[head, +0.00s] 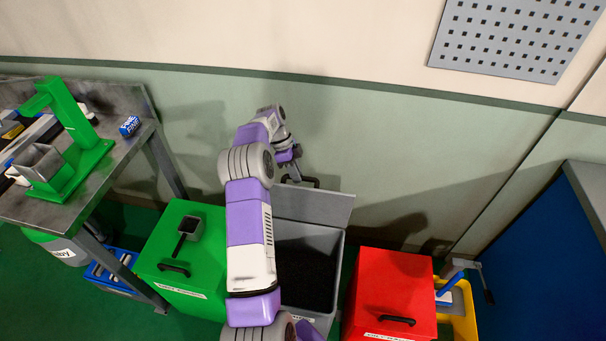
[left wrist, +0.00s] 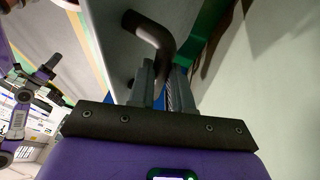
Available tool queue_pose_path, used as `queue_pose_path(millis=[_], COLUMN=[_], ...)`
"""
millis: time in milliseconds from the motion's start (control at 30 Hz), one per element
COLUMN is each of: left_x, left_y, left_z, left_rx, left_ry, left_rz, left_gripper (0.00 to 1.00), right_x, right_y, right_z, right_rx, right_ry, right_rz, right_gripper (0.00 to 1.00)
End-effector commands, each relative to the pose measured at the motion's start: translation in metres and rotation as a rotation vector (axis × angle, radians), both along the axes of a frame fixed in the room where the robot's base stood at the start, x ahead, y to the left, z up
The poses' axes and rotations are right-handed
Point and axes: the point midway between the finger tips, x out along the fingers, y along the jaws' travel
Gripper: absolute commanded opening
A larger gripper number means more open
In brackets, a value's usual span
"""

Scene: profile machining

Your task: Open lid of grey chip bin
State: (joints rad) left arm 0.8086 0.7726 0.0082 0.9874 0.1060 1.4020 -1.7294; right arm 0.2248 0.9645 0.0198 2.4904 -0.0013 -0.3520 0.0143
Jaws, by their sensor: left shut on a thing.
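The grey chip bin (head: 335,246) stands between a green bin and a red bin, partly hidden by my left arm. Its lid (head: 322,207) is raised at the back near the wall, and dark contents show inside the bin. My left gripper (head: 296,179) is at the dark handle on the lid's upper edge. In the left wrist view its fingers (left wrist: 162,82) are closed on the curved dark handle (left wrist: 153,38), beside the grey lid panel (left wrist: 115,45). My right gripper is not in view.
The green bin (head: 205,250) and the red bin (head: 390,290) have closed lids with dark handles. A workbench (head: 130,160) with a green fixture (head: 75,140) stands at left. A blue cabinet (head: 555,255) is at right, and the wall is close behind the bins.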

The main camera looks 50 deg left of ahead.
Motion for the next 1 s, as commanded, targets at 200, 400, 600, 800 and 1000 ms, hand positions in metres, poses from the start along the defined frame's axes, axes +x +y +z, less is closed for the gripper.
queue_pose_path(millis=[200,400,600,800,1000], left_x=[-0.004,-0.004,-0.004,-0.002,-0.002], left_y=[0.001,0.001,0.001,0.001,0.005], left_z=[-0.01,-0.011,-0.009,-0.006,0.002], left_rx=[-0.003,-0.003,-0.005,-0.003,-0.002], left_ry=[0.013,0.014,0.013,0.008,0.005], left_rz=[-0.001,-0.001,-0.001,-0.002,0.0], left_gripper=[0.0,0.0,0.42,0.44,0.44], right_x=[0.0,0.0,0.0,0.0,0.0], right_y=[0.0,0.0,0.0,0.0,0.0], right_z=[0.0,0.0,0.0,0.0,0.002], right_rx=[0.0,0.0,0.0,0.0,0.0], right_ry=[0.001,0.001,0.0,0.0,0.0], right_rz=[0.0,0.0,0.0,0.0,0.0], right_gripper=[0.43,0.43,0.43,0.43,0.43])
